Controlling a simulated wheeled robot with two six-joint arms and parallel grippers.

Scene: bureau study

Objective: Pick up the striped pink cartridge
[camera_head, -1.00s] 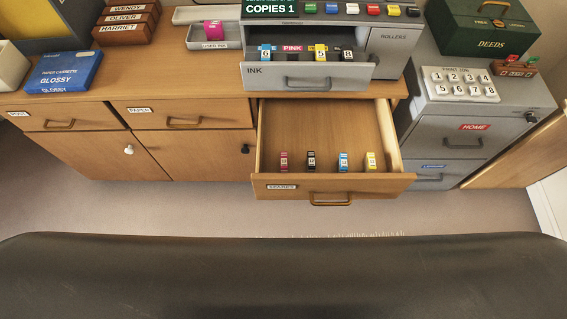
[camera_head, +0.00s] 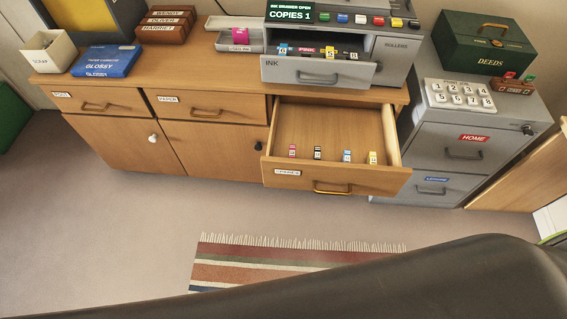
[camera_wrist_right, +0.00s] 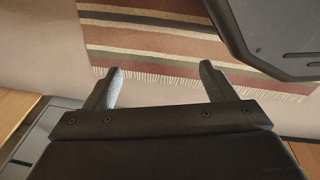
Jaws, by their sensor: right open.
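A small pink cartridge (camera_head: 292,151) stands at the left end of a row in the open wooden drawer (camera_head: 335,182). It has pale marks, too small to tell as stripes. Black (camera_head: 318,153), blue (camera_head: 347,156) and yellow (camera_head: 373,158) cartridges stand to its right. Another pink piece (camera_head: 239,36) sits in a grey tray (camera_head: 240,47) on the cabinet top. My right gripper (camera_wrist_right: 160,70) is open and empty in the right wrist view, above the floor and the striped rug. No cartridge shows there. Neither gripper is in the head view.
The printer's grey ink tray (camera_head: 315,72), with several cartridges and a PINK label, juts out above the open drawer. A grey filing cabinet (camera_head: 460,135) stands right of the drawer. The striped rug (camera_head: 260,264) lies on open floor in front.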

